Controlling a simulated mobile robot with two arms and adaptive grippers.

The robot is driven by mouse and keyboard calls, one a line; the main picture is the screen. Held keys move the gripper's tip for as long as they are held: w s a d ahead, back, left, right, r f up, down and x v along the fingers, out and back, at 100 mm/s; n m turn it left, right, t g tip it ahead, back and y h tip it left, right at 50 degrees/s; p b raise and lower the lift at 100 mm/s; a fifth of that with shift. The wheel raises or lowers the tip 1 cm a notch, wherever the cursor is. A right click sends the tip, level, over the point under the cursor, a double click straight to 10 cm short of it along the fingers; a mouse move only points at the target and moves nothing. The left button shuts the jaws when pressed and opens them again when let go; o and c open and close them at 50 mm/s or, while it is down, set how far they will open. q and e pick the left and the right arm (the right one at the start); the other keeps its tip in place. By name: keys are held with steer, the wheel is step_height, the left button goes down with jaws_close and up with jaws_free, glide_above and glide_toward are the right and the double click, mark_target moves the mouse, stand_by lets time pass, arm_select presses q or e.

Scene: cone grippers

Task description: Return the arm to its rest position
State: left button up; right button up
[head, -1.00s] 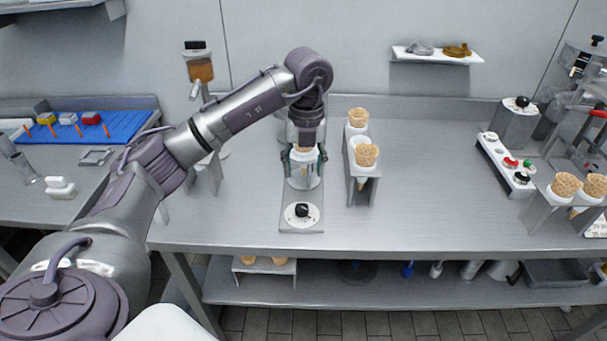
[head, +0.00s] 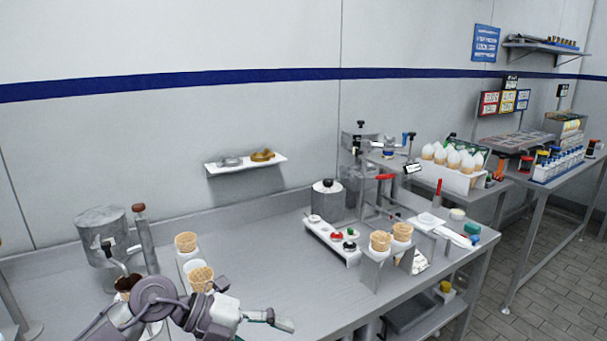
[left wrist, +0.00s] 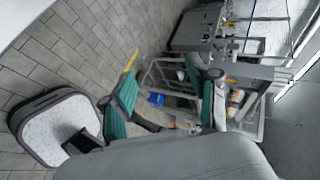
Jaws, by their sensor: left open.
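My left arm comes in at the bottom of the head view, and its purple elbow joint partly hides the worktop. Its left gripper (head: 280,322) points right, above the front part of the worktop (head: 290,275). In the left wrist view the gripper's two green-padded fingers (left wrist: 166,100) are spread apart with nothing between them. My right gripper is in neither view.
Waffle cones in a white holder (head: 187,262) stand close behind the arm. A dark-topped item (head: 127,284) sits below the metal pot (head: 105,235). Another cone stand (head: 370,272) is further right. In the left wrist view, a metal frame (left wrist: 155,75) stands beyond the fingers.

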arm_select(q)
steer(key=d+r+n+t+h, duration=0.3)
steer(key=r+n+t+h, duration=0.45)
steer(key=r+t, duration=0.2)
steer(key=w+a+f+n+t+y, duration=0.1)
steer(key=a+f+n+t+y, duration=0.2)
steer(key=a+n+t+y, duration=0.4)
steer(key=w+a+f+n+t+y, duration=0.1)
steer(key=a+f+n+t+y, duration=0.3)
steer(key=n+y, duration=0.6)
steer(key=s+a+f+n+g+y, duration=0.35)
steer(key=a+f+n+g, duration=0.2)
steer(key=f, duration=0.35)
steer(key=s+a+f+n+g+h, duration=0.1)
steer(key=s+f+g, duration=0.55)
steer(key=s, duration=0.55)
steer(key=s+f+g, duration=0.6)
steer(key=s+f, duration=0.2)
steer(key=s, duration=0.3)
step_height(320, 180, down, 27)
steer(key=s+g, duration=0.1)
steer(key=s+a+f+g, duration=0.1)
steer(key=s+a+f, duration=0.2)
steer(key=s+f, duration=1.2)
steer(key=shift+s+a+f, duration=0.15)
steer(key=shift+s+f, duration=0.2)
steer(key=shift+s, duration=0.45)
